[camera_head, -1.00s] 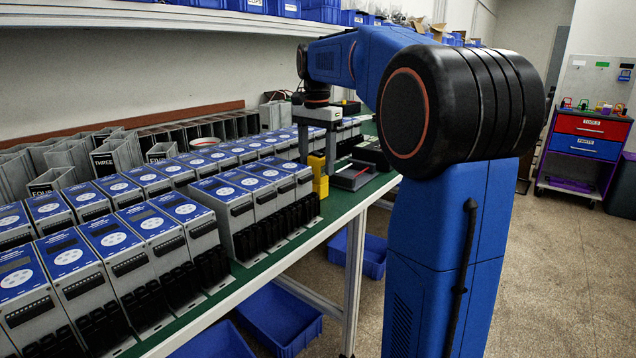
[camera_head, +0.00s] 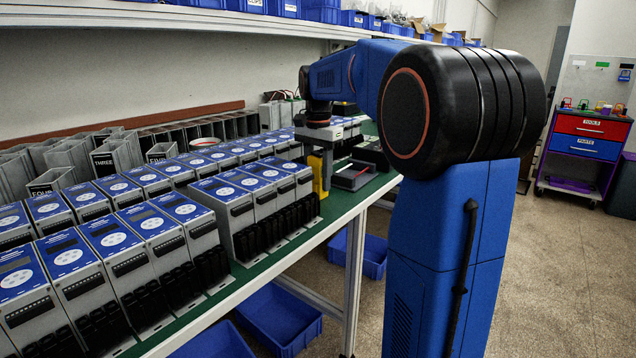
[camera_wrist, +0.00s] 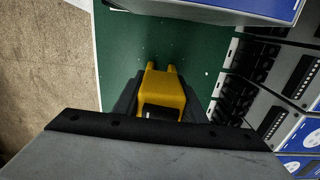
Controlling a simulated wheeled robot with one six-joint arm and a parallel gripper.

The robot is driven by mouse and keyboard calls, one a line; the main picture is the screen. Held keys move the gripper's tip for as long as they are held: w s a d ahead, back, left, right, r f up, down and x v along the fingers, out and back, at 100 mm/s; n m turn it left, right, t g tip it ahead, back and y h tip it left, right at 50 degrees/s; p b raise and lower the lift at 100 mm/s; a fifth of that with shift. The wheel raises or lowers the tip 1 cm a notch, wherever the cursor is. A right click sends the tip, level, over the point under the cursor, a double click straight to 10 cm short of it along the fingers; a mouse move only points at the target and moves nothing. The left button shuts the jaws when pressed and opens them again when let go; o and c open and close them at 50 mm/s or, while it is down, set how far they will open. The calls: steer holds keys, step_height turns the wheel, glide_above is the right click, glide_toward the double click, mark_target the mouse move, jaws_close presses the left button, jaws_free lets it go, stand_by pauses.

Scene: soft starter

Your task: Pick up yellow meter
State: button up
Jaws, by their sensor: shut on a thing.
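The yellow meter (camera_head: 317,176) stands upright on the green bench top, just past the end of the front row of blue-topped units. My gripper (camera_head: 324,168) points down over it, and part of the meter is hidden behind a finger. In the wrist view the yellow meter (camera_wrist: 162,88) has two small prongs and a dark face, and sits between the two black fingers of my gripper (camera_wrist: 160,100). The fingers are shut on its sides. The wrist housing hides the near part of the meter.
Rows of blue-topped grey units (camera_head: 120,225) fill the bench to the left, close to the meter. A dark tray-like box (camera_head: 353,176) sits just to the right. The green bench edge (camera_head: 345,215) is near. A shelf with blue bins (camera_head: 320,12) runs above.

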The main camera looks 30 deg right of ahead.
mark_target(318, 153)
step_height(318, 153, up, 10)
stand_by(0.6)
stand_by(0.5)
